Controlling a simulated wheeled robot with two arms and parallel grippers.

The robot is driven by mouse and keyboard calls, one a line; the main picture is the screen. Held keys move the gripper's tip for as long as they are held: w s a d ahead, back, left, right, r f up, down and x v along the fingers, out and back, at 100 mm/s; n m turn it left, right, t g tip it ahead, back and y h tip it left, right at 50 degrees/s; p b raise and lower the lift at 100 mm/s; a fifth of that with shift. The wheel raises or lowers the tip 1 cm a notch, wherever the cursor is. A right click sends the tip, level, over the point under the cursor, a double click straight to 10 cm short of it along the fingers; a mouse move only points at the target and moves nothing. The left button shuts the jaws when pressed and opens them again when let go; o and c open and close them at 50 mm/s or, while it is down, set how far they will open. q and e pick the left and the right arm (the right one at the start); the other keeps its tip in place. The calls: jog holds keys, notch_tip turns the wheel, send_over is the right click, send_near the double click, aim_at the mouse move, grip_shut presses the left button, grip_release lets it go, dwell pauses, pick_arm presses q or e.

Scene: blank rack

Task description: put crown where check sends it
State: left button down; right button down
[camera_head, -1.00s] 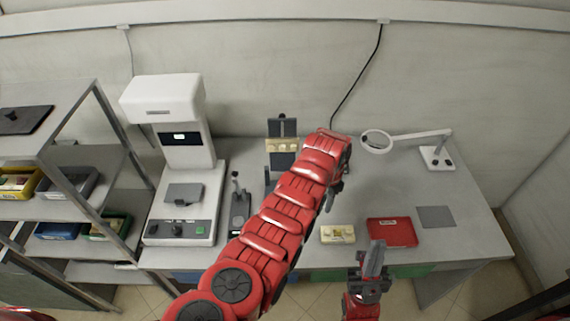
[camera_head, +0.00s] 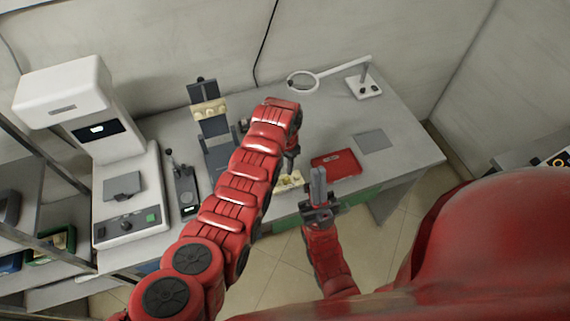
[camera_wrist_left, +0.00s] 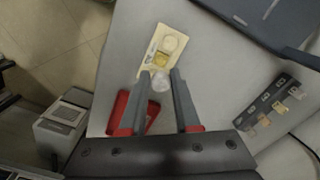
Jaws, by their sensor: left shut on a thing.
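My left gripper (camera_wrist_left: 161,78) is shut on a small whitish crown (camera_wrist_left: 160,83), seen between its fingertips in the left wrist view. It is just off the end of a cream tray (camera_wrist_left: 147,58), which holds a white round piece (camera_wrist_left: 169,43) and a yellowish piece (camera_wrist_left: 160,61). In the head view the left fingertips (camera_head: 291,165) are mostly hidden by my arm, near the cream tray (camera_head: 287,182). My right gripper (camera_head: 318,185) is in front of the table edge, with no held thing visible; its finger gap cannot be made out. A white device with a small screen (camera_head: 97,129) stands at the left.
A red tray (camera_head: 335,164) and grey pad (camera_head: 373,141) lie right of the cream tray. A ring magnifier (camera_head: 303,82) stands behind. A dark stand with a cream piece (camera_head: 209,109) is at the back. A shelf with bins (camera_head: 48,244) is left.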

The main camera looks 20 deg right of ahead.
pick_arm(q)
jog(key=b, duration=0.3)
send_over(285, 181)
jog(key=shift+f, duration=2.4)
jog(key=shift+b, duration=0.45)
jog(key=shift+f+b, duration=0.9)
jog(key=shift+f, duration=0.25)
jog(key=c, duration=0.5)
grip_release()
jog(key=shift+c, duration=0.2)
